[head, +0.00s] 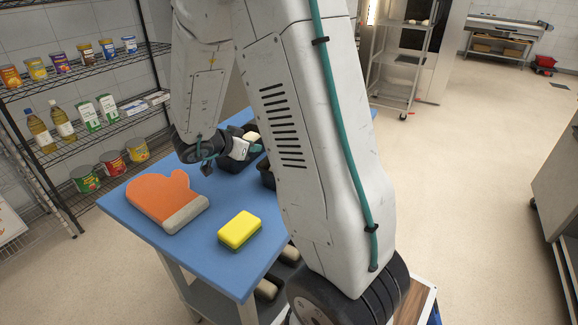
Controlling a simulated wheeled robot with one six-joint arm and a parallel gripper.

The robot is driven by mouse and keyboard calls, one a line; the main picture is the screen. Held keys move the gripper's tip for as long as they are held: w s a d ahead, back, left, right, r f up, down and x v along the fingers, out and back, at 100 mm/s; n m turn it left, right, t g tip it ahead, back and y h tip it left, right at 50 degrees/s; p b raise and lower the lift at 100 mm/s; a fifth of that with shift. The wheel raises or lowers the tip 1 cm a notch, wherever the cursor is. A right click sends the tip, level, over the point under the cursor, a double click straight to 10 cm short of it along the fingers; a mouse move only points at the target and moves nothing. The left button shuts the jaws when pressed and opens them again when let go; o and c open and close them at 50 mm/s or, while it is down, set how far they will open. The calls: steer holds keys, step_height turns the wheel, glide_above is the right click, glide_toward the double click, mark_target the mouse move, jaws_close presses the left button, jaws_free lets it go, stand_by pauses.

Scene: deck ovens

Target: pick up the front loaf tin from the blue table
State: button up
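The blue table (168,243) stands left of centre in the head view. My gripper (250,150) is over the table's far part, small and partly merged with dark shapes. I cannot tell whether its fingers are open or shut. A dark loaf tin (232,165) with a pale loaf in it sits beside or under my gripper, partly covered by it. A second dark tin (265,175) shows just at the edge of my arm, which hides most of it. I cannot tell whether my gripper touches a tin.
An orange oven mitt (163,198) and a yellow sponge (239,230) lie on the table's near part. More dark tins with loaves (267,289) are on the shelf below. A wire rack (62,77) of groceries stands at left.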

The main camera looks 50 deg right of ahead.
steer(key=shift+m+g, duration=0.3)
steer(key=shift+g, duration=0.3)
steer(key=x, duration=0.3)
steer(key=s+x, duration=0.1)
steer(key=x, duration=0.4)
steer(key=shift+s+d+f, duration=0.15)
steer(key=shift+s+f, duration=0.1)
steer(key=shift+f, duration=0.05)
jaws_close()
